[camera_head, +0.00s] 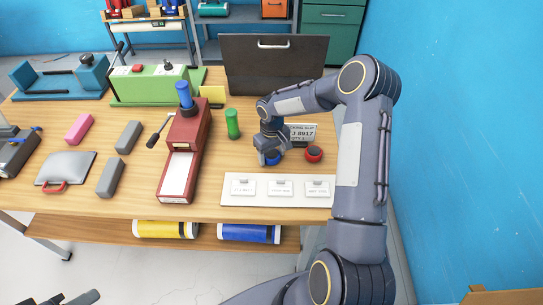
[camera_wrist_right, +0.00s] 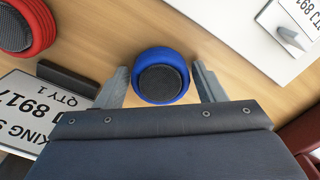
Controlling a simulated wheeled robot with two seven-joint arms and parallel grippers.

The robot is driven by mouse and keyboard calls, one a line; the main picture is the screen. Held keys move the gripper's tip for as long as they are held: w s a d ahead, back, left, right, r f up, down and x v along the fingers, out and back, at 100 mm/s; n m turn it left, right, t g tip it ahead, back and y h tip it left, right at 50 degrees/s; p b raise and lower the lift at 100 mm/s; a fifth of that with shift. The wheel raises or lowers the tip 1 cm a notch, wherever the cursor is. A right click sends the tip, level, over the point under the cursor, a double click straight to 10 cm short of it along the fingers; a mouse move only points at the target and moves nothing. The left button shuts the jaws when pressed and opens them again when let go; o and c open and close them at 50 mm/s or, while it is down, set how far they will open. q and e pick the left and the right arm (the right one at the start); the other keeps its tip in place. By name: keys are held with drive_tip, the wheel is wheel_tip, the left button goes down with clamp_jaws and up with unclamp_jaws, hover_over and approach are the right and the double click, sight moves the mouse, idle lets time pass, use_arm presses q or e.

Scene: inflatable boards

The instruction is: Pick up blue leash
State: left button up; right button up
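The blue leash shows as a round blue coil (camera_wrist_right: 160,56) with a dark mesh centre, lying on the wooden table. In the head view only part of the blue coil (camera_head: 273,160) shows under my right gripper (camera_head: 268,156). In the right wrist view my right gripper (camera_wrist_right: 160,84) is open, with one finger on each side of the coil. Small gaps show between the coil and the fingers. A dark part at the bottom left edge of the head view seems to be my left gripper (camera_head: 75,299); its fingers are not clear.
A similar red coil (camera_head: 314,153) lies right of my right gripper, before a printed label card (camera_head: 303,132). A white board with tags (camera_head: 232,190) lies nearer the front edge. A green cylinder (camera_head: 232,123) and a red press-like device (camera_head: 190,130) stand to the left.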

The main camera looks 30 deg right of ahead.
drive_tip(key=c, duration=0.7)
drive_tip(key=shift+r, duration=0.1)
